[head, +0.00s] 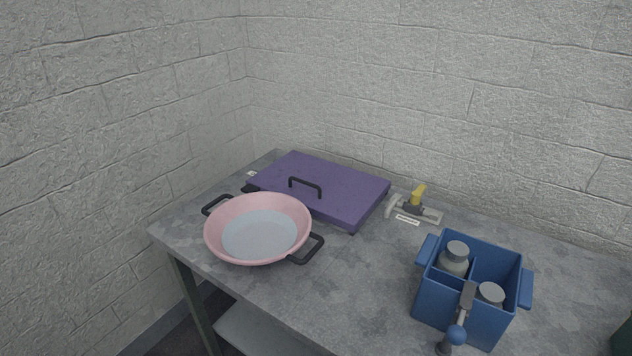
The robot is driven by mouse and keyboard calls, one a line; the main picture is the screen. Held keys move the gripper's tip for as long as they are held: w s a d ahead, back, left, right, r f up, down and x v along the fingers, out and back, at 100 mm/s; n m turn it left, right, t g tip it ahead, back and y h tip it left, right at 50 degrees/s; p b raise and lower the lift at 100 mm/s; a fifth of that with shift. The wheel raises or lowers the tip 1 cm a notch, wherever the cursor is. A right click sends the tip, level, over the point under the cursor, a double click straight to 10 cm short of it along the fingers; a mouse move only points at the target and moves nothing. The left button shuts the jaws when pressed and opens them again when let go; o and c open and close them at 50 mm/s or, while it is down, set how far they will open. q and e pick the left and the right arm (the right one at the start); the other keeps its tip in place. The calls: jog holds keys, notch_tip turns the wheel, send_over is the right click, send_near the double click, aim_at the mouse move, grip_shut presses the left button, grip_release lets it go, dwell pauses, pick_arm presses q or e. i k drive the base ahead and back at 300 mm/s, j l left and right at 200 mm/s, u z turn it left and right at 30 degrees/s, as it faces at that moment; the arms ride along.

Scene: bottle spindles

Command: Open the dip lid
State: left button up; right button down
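A flat purple lid (330,205) with a black arched handle (305,187) lies at the back of the grey table, near the wall corner. It looks closed, resting on a low dark base whose edge shows at its left. What is under the lid is hidden. A pink round pan (217,236) with a pale bluish inside and two black handles stands directly in front of the lid and overlaps its near left part in the picture. Neither of my grippers shows in the head view.
A clamp-like fitting with a yellow handle (418,194) sits right of the lid. The table (365,275) is clear between pan and crate.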

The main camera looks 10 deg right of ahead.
aim_at(342, 196)
jog(key=i+j+z, duration=0.1)
jog(key=i+j, duration=0.25)
jog(key=j, duration=0.3)
jog(key=i+j+z, duration=0.25)
jog(key=i+j, duration=0.15)
jog(key=j, duration=0.25)
jog(key=i+j+z, duration=0.1)
jog(key=j, duration=0.25)
